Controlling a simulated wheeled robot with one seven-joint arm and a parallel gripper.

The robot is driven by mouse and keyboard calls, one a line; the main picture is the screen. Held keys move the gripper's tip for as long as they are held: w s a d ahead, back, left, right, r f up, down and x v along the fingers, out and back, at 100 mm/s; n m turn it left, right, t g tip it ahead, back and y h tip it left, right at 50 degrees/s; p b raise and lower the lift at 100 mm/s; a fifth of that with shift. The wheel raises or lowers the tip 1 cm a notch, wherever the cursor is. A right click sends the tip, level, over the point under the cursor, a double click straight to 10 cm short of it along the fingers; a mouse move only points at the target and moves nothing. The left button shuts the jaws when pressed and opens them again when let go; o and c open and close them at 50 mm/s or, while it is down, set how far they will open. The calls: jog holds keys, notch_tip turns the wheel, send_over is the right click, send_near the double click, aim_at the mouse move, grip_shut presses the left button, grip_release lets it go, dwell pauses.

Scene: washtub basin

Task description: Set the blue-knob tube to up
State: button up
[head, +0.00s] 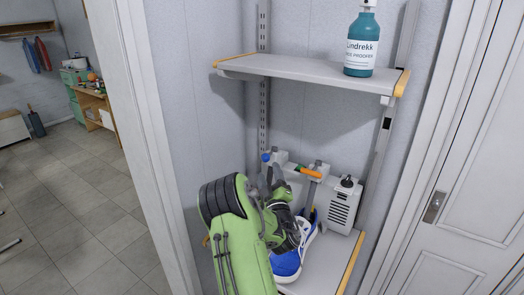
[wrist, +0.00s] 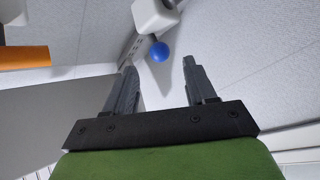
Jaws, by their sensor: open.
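The blue knob (head: 266,157) sits at the left end of a white device (head: 342,205) on the lower shelf. In the wrist view the blue knob (wrist: 160,51) lies just beyond and between my fingertips, attached to a white block (wrist: 155,17). My gripper (head: 271,176) is open and empty, just below and right of the knob in the head view; its two fingers also show in the wrist view (wrist: 157,66). I see no contact with the knob. My arm hides much of the device's left part, and I cannot tell the tube's angle.
An orange handle (head: 310,173) is close to the right of my gripper. A blue and white shoe (head: 289,262) is below it on the lower shelf (head: 327,262). An upper shelf (head: 300,68) with a teal bottle (head: 360,45) hangs above. A white door (head: 450,180) is at right.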

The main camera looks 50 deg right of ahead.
aim_at(265, 157)
jog(key=p+x, duration=0.2)
jog(key=x, duration=0.7)
jog(key=shift+w+d+r, duration=0.1)
jog(key=shift+w+d, duration=0.1)
jog(key=shift+c, duration=0.2)
grip_shut()
